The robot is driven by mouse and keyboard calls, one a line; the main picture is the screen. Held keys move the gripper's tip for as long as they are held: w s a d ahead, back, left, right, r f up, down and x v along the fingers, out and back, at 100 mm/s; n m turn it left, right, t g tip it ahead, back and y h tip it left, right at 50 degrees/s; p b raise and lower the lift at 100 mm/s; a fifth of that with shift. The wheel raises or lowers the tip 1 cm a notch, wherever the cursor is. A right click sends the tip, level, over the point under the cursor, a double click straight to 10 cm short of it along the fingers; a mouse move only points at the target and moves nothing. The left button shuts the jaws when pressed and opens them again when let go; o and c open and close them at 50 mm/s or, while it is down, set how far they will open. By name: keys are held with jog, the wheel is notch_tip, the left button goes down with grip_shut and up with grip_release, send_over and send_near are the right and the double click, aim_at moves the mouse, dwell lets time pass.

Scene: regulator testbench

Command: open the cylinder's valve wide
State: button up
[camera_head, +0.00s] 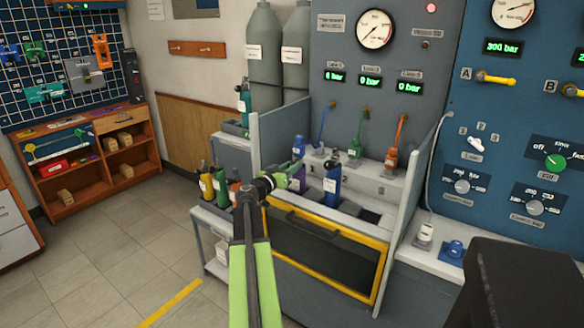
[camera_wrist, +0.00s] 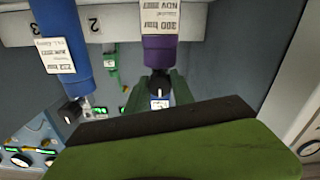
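A purple cylinder (camera_wrist: 161,50) with a white label reading 300 bar fills the top middle of the wrist view, upside down there. A black valve knob (camera_wrist: 159,85) sits at the purple cylinder's end. My gripper (camera_wrist: 160,90) has its green fingers on either side of this knob. Whether they touch it I cannot tell. In the head view my gripper (camera_head: 296,178) is at the bay, left of the purple-blue cylinder.
A blue cylinder (camera_wrist: 62,45) with its own black knob is beside the purple one. Bench walls (camera_head: 412,190) flank the bay, and a yellow-framed front panel (camera_head: 325,262) lies below. Several cylinders stand on a cart (camera_head: 207,222) at left. The floor at left is clear.

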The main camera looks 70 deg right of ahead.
grip_shut()
jog(key=shift+n, duration=0.8)
jog(key=o, duration=0.6)
grip_release()
jog(key=shift+o, duration=0.2)
jog(key=shift+a, duration=0.1)
jog(key=v, duration=1.7)
jog(key=shift+a, duration=0.15)
